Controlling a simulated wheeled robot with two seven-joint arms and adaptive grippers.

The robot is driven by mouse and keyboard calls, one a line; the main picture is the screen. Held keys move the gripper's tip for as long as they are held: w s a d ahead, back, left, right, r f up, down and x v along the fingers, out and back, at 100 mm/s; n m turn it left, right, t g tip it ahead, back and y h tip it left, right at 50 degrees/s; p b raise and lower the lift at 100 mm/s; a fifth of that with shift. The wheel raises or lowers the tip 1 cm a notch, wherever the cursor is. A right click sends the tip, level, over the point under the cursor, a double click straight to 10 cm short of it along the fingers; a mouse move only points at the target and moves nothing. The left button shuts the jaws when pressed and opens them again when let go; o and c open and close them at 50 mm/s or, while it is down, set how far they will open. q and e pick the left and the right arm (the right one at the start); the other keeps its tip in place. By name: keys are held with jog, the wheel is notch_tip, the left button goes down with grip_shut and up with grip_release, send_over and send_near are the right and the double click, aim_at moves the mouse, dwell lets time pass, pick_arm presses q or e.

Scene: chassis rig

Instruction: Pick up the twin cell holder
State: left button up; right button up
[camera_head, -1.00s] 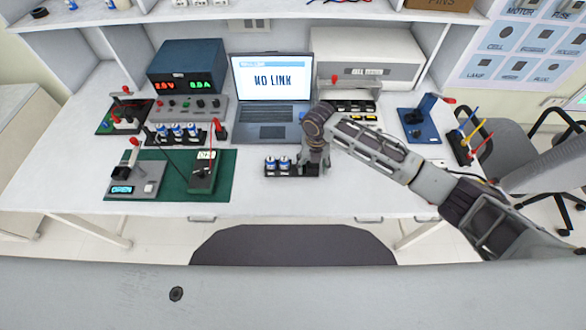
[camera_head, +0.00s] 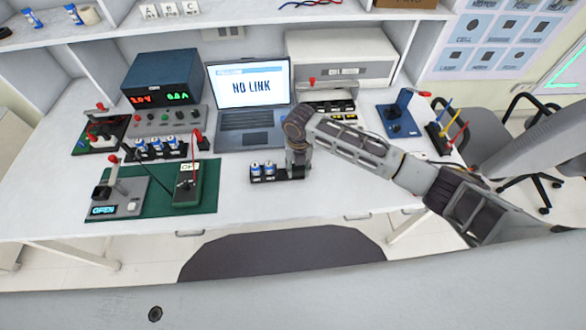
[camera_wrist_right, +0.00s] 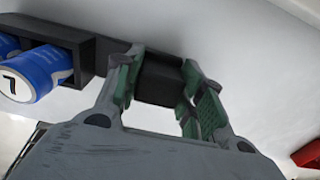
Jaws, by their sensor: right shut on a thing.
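The twin cell holder (camera_head: 262,179) is a black tray with two blue-and-white cells at its left end. It is over the front middle of the table; I cannot tell whether it touches the top. My right gripper (camera_head: 297,173) comes down on its right end. In the right wrist view the green-padded fingers of my right gripper (camera_wrist_right: 163,84) are on either side of the black bar of the holder (camera_wrist_right: 158,76), shut on it. A blue cell numbered 7 (camera_wrist_right: 38,74) sits in the holder beside the gripper. My left gripper is not in view.
A green mat (camera_head: 207,180) with a meter-like box and a switch lies to the left. A black holder with several cells (camera_head: 160,151) stands behind it. The laptop (camera_head: 246,118) reads NO LINK. A blue switch board (camera_head: 398,118) is at right. The table front is clear.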

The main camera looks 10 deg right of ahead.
notch_tip(320, 180, up, 10)
jog(key=shift+f, duration=0.1)
dwell(0.4)
jog(key=shift+a+f+b, duration=0.1)
jog(key=shift+f+b, duration=1)
jog(key=shift+f, duration=3.6)
jog(key=shift+s+f, duration=0.1)
jog(key=shift+f, duration=0.35)
dwell(0.8)
